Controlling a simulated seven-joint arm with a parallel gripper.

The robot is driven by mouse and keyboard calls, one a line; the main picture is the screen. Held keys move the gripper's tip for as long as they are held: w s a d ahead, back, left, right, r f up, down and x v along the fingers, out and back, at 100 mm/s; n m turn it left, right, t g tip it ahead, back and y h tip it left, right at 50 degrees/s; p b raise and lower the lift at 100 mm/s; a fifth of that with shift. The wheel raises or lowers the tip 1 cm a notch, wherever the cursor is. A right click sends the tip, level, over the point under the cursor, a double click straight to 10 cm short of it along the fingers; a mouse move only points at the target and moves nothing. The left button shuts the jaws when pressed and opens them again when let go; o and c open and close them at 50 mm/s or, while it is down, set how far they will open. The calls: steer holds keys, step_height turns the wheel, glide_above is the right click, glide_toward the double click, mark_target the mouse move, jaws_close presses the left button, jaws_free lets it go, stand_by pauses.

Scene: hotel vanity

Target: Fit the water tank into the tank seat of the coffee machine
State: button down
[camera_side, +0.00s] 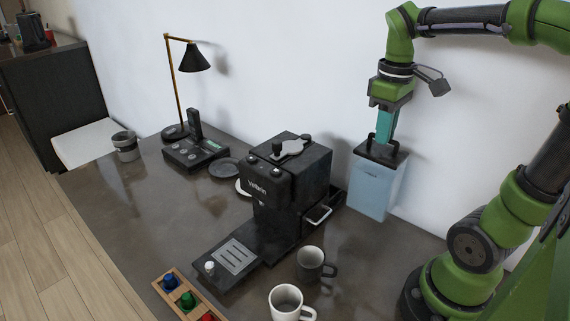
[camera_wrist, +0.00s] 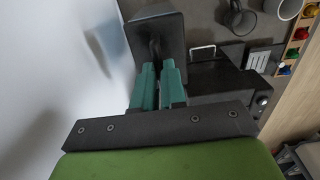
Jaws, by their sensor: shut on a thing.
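The water tank (camera_side: 373,189) is a pale blue translucent box with a black lid and handle. My gripper (camera_side: 384,138) is shut on the tank's handle from above and holds the tank upright, just right of the coffee machine. In the wrist view the teal fingers (camera_wrist: 159,88) close at the tank's dark lid (camera_wrist: 157,31). The black coffee machine (camera_side: 290,188) stands on the counter, with a low tank seat (camera_side: 331,201) at its back right, beside the tank. I cannot tell whether the tank's base touches the counter. In the wrist view the machine (camera_wrist: 219,78) lies right of the tank.
A dark mug (camera_side: 310,263) and a white mug (camera_side: 286,302) stand in front of the machine. A wooden capsule tray (camera_side: 188,297) lies at the front edge. A phone (camera_side: 193,153) and a lamp (camera_side: 177,131) stand behind left. The wall is close behind the tank.

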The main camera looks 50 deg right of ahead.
step_height(320, 180, up, 16)
steer(key=w+d, duration=0.1)
steer(key=w, duration=1.5)
step_height(320, 180, down, 21)
steer(key=shift+w, duration=0.25)
stand_by(0.7)
steer(key=shift+f, duration=0.1)
steer(key=shift+f, duration=0.15)
steer(key=c, duration=1.2)
jaws_free()
steer(key=shift+f, duration=0.1)
